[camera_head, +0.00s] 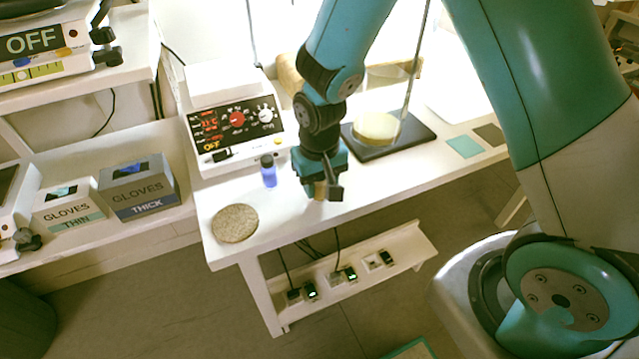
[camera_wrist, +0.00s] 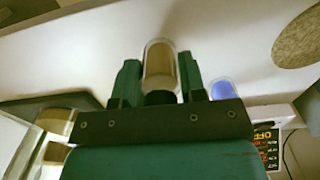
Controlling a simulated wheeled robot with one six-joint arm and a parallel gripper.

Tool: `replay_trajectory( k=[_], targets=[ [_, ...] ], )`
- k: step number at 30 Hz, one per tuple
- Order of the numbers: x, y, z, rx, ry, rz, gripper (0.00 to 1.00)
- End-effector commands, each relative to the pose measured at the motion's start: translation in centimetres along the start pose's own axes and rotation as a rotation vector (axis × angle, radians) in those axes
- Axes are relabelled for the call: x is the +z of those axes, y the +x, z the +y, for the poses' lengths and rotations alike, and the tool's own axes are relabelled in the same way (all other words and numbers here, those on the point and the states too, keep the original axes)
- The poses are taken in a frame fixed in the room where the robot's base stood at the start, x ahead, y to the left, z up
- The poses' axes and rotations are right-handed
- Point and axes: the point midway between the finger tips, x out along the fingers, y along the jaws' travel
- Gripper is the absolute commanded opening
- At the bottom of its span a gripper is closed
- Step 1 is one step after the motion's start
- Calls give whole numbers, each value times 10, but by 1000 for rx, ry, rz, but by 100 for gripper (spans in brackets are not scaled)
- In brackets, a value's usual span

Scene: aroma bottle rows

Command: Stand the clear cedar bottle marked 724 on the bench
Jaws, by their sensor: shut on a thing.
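My gripper (camera_head: 322,182) is low over the front part of the white bench (camera_head: 285,222). In the wrist view its two teal fingers (camera_wrist: 160,85) are shut on a clear bottle (camera_wrist: 161,62) with tan contents. A dark cap-like part of it sits near the palm. In the head view only a small tan bit of the bottle (camera_head: 319,190) shows below the fingers. I cannot read a number on it, nor tell whether its base touches the bench.
A blue bottle with a dark cap (camera_head: 268,172) stands left of my gripper. A round speckled mat (camera_head: 235,223) lies at the bench's front left corner. A device reading OFF (camera_head: 235,125) stands behind. A dark stand (camera_head: 388,138) is behind right. Bare bench lies to the right.

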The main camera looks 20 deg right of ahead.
Motion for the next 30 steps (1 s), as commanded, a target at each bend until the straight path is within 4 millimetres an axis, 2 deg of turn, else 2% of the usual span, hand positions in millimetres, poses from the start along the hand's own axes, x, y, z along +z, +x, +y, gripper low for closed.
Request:
replay_trajectory(
  k=[10, 11, 14, 23, 26, 30],
  targets=[
    [0, 5, 0, 0, 0, 1, 0],
    [0, 5, 0, 0, 0, 2, 40],
    [0, 4, 0, 0, 0, 2, 63],
    [0, 2, 0, -1, 0, 2, 64],
    [-1, -7, 0, -1, 0, 5, 64],
    [-2, -33, 0, -2, 0, 8, 64]
  ],
)
